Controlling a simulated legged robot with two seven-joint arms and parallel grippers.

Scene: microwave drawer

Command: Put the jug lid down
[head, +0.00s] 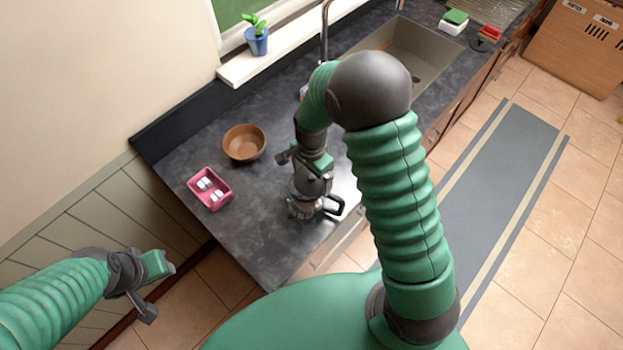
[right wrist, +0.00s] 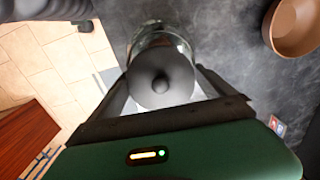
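The jug lid (right wrist: 163,76) is a dark grey disc with a round knob, seen from above in the right wrist view. My right gripper (head: 310,180) points down at the jug, and its two fingers meet opposite edges of the lid. The glass jug (head: 302,209) stands upright on the dark counter, with a black handle on its right; its glass rim (right wrist: 170,38) shows behind the lid. I cannot tell whether the lid touches the jug. My left gripper (head: 157,288) is open and empty, off the counter at the lower left.
A brown bowl (head: 244,143) and a pink tray (head: 192,190) with small white items lie left of the jug on the dark counter (head: 262,215). Bare counter lies between them and the jug. A sink (head: 425,55) is farther back; a blue plant pot (head: 257,42) stands on the sill.

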